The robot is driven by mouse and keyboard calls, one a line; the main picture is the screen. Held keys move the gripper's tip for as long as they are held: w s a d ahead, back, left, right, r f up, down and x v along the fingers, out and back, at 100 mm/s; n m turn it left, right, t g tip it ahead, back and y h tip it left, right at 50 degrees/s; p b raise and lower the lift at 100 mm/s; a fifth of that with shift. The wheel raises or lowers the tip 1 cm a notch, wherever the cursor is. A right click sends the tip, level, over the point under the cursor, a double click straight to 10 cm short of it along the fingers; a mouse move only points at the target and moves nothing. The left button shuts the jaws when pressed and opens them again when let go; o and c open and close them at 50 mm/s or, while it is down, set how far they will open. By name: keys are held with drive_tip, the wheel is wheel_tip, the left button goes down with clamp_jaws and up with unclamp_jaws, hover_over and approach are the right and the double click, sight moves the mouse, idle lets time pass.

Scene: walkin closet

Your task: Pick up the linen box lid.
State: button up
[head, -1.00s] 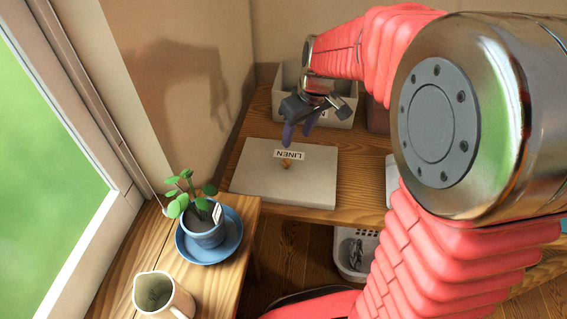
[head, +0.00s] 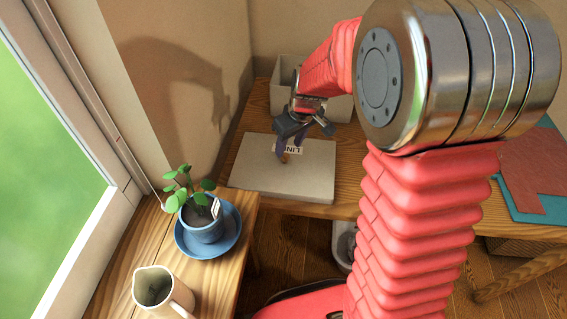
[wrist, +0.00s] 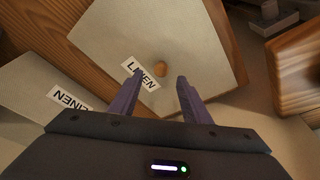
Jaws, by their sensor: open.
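The linen box lid (head: 262,172) is a flat pale grey panel with a LINEN label and a small tan knob. It lies on the wooden shelf by the wall. In the wrist view the lid (wrist: 200,40) shows its knob (wrist: 160,69) just beyond the fingertips. My gripper (head: 290,154) is open above the lid, with its purple fingers pointing down at the knob. In the wrist view my gripper (wrist: 158,76) has its two fingers apart, with the knob in line with the gap between them. I cannot tell the exact height left above the lid.
An open grey box (head: 340,106) stands behind the lid; its LINEN label (wrist: 69,97) shows in the wrist view. A potted plant (head: 203,222) on a blue saucer and a cream jug (head: 160,292) stand on the nearer wooden surface. Red and teal cloth (head: 540,165) lies at the right.

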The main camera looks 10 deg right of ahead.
sight(285, 155)
drive_tip(key=shift+f, duration=0.1)
drive_tip(key=shift+x, duration=2.6)
drive_tip(key=shift+a, duration=0.15)
clamp_jaws()
